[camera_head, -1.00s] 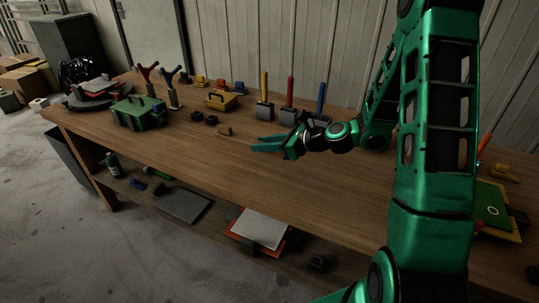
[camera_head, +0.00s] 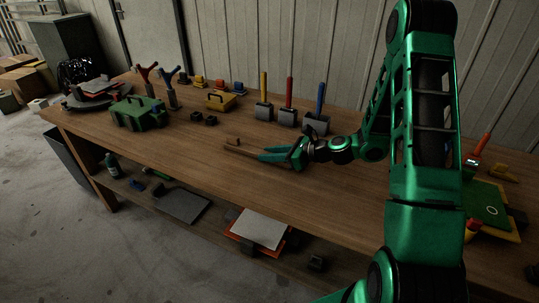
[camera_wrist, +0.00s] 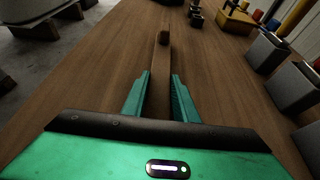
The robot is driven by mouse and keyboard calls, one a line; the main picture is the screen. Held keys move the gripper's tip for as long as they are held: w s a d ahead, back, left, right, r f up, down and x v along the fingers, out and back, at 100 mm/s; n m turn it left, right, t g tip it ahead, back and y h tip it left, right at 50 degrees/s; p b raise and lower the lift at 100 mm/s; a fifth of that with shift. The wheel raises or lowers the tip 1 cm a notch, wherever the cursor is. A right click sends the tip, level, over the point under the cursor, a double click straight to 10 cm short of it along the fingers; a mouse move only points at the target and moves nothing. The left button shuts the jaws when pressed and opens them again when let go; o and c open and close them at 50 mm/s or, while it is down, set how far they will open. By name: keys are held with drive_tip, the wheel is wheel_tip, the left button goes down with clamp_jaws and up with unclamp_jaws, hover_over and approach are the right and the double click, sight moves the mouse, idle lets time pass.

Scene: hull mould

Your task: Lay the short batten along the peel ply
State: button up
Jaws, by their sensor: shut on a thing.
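My gripper (camera_head: 261,155) is shut on a slim brown wooden batten (camera_head: 239,151), low over the middle of the workbench. The batten sticks out to the left past my fingertips. In the wrist view the batten (camera_wrist: 162,75) runs between my two green fingers and points straight ahead. A small brown block (camera_head: 232,141) shows at its far end, also in the wrist view (camera_wrist: 163,38); I cannot tell whether it is part of the batten. I cannot tell whether the batten touches the bench. I cannot make out the peel ply for certain.
The wooden bench (camera_head: 180,135) is clear left of my gripper. Grey blocks with yellow, red and blue handles (camera_head: 288,117) stand behind it. A green case (camera_head: 138,113) and a yellow box (camera_head: 220,101) stand farther left. A green board (camera_head: 488,205) lies right.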

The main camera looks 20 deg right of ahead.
drive_tip(key=shift+f, duration=0.1)
drive_tip(key=o, duration=1.1)
drive_tip(key=shift+o, duration=0.2)
drive_tip(key=v, duration=1.2)
drive_tip(key=shift+s, duration=0.1)
